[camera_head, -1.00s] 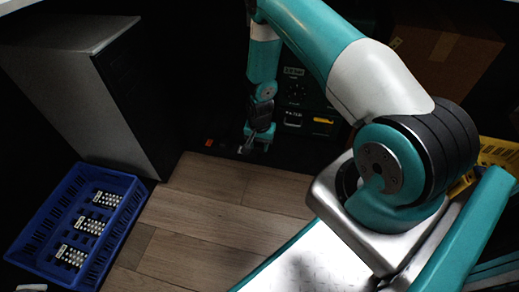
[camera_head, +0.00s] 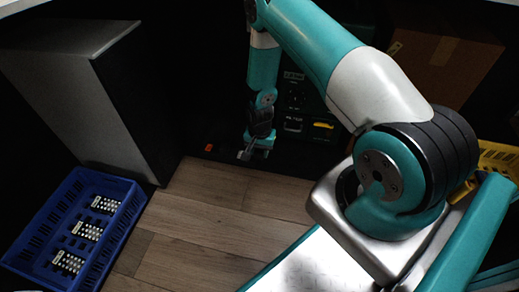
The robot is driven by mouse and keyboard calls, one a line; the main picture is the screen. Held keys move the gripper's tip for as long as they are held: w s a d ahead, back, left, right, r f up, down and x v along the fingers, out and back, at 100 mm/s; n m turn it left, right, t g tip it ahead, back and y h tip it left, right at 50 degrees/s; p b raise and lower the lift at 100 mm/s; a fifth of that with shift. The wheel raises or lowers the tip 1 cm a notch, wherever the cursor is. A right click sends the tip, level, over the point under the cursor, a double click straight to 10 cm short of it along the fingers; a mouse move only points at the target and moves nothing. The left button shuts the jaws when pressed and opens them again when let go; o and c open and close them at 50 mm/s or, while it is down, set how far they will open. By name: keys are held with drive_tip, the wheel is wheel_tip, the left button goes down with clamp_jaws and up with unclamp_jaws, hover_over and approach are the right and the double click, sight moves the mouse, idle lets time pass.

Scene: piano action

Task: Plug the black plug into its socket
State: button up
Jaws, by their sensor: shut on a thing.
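My gripper (camera_head: 252,154) hangs low at the end of my arm, above the far edge of the wooden floor. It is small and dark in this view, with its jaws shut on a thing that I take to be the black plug. The plug's own outline cannot be made out against the dark background. A dark panel (camera_head: 296,98) with labels and round fittings stands behind and to the right of the gripper. The socket cannot be told apart on it. The gripper appears apart from the panel, but the depth is hard to judge.
A blue crate (camera_head: 126,217) with several pale, dotted blocks lies at lower left. A grey cabinet (camera_head: 75,85) stands behind it. A yellow handle (camera_head: 323,125) shows low on the panel. A cardboard box (camera_head: 445,65) is at upper right. The wooden floor (camera_head: 210,210) is clear.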

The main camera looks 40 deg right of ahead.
wheel_tip(320, 180, down, 10)
drive_tip(key=b, duration=0.6)
drive_tip(key=shift+f, duration=0.2)
idle(0.5)
drive_tip(key=shift+w+b, duration=0.15)
drive_tip(key=shift+b, duration=0.15)
drive_tip(key=shift+w+d+f+b, duration=0.15)
drive_tip(key=shift+w+b, duration=0.9)
drive_tip(key=shift+w, duration=0.75)
drive_tip(key=shift+w+d+r+b, duration=0.1)
drive_tip(key=shift+w+d+b, duration=0.1)
drive_tip(key=shift+w+b, duration=1.3)
drive_tip(key=shift+w+d+f+b, duration=0.15)
drive_tip(key=shift+w+b, duration=0.5)
drive_tip(key=shift+w, duration=1.5)
drive_tip(key=shift+w+d+r+b, duration=0.1)
drive_tip(key=shift+w+r+b, duration=0.15)
drive_tip(key=shift+w+b, duration=0.55)
drive_tip(key=shift+w, duration=0.15)
drive_tip(key=shift+f, duration=0.2)
drive_tip(key=shift+f, duration=0.3)
drive_tip(key=shift+f, duration=0.8)
